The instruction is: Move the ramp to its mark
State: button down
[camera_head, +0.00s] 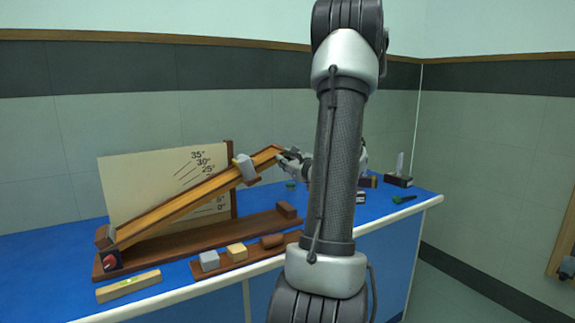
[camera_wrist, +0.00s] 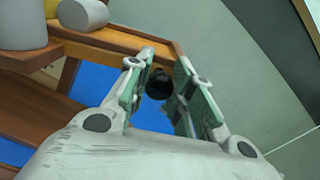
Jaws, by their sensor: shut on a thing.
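The wooden ramp (camera_head: 190,197) is tilted, low at the left and high at the right, in front of a cream angle board (camera_head: 135,185). It passes just below the 25° label; 35° and 30° show above and 0° below it. My gripper (camera_head: 284,157) is at the ramp's raised right end. In the wrist view, its fingers (camera_wrist: 164,66) are shut on a dark round knob (camera_wrist: 159,84) at the ramp's end (camera_wrist: 130,38).
A wooden base (camera_head: 190,247) lies under the ramp. In front are a rack with a grey block (camera_head: 209,261), a yellow block (camera_head: 237,251) and a brown block (camera_head: 272,241), and a level (camera_head: 128,286). Small items, including a dark-based device (camera_head: 398,180), stand right of my arm.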

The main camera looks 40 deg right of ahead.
jog(key=c, duration=1.2)
grip_release()
jog(key=shift+c, duration=0.2)
jog(key=v, duration=1.2)
jog(key=shift+f, duration=0.1)
